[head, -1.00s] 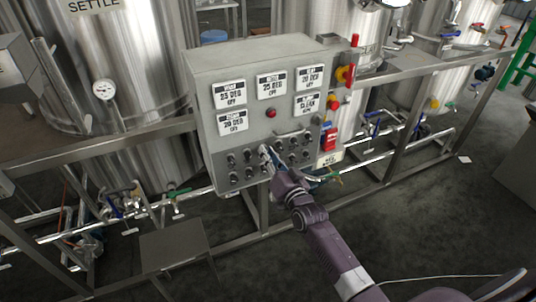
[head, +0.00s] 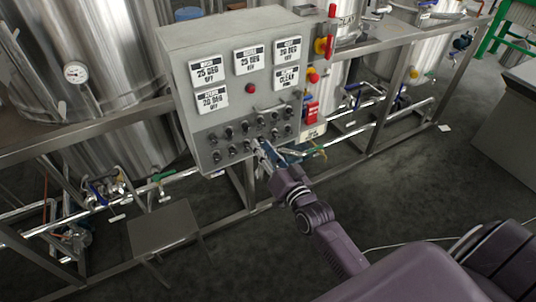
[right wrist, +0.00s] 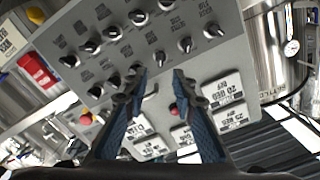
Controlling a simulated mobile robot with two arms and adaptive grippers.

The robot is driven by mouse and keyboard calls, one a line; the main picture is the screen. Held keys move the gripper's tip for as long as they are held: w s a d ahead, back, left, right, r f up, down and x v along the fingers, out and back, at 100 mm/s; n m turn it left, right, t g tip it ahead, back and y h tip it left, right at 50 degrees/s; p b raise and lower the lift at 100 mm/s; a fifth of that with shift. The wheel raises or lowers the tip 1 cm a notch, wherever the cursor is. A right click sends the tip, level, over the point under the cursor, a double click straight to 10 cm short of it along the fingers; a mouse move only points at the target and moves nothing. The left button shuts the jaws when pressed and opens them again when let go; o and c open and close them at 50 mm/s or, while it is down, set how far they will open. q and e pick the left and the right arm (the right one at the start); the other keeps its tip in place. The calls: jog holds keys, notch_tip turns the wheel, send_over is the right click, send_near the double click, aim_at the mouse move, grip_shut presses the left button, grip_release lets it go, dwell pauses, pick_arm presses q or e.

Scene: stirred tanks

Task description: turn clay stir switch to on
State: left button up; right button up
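A grey control box (head: 180,75) carries rows of black knob switches on its lower front. Their labels are too small or blurred to read, so I cannot tell which one is the clay stir switch. My right gripper (head: 261,149) is in front of the lower switches, at their right part. In the right wrist view its two blue fingers (right wrist: 158,78) are open, with nothing held. One black knob (right wrist: 160,58) shows just beyond the gap between the fingertips; I cannot tell whether they touch it. My left gripper is not in view.
White display cards (head: 210,71) and a red button (head: 251,88) sit above the switches. A red-handled switch (head: 331,30) and yellow fittings are on the box's right side. Steel tanks (head: 85,110), pipes and frame rails surround the box. The floor at right (head: 400,200) is open.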

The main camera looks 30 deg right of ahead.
jog(key=shift+s, duration=1.6)
jog(key=s+a+f+n+g, duration=0.1)
jog(key=s+f+g, duration=0.3)
jog(key=f, duration=0.9)
jog(key=s+a+f+n+g+b, duration=0.1)
jog(key=s+f+n+g, duration=0.1)
jog(key=s+f, duration=0.75)
jog(key=s+a+f+n+g, duration=0.1)
jog(key=s+f+g, duration=0.2)
jog(key=f, duration=1.2)
jog(key=s+f+n+g, duration=0.1)
jog(key=s+f, duration=0.4)
jog(key=s, duration=0.5)
jog(key=s+f+n+g, duration=0.1)
jog(key=s+f+g, duration=0.3)
jog(key=s, duration=0.7)
jog(key=s+f+n+g, duration=0.2)
jog(key=s+f+g, duration=0.1)
jog(key=s+f, duration=0.5)
jog(key=s, duration=0.2)
jog(key=shift+s+d+f+h+b, duration=0.15)
jog(key=shift+s+f+h+b, duration=0.05)
jog(key=shift+s+h+b, duration=0.15)
jog(key=shift+c, duration=0.5)
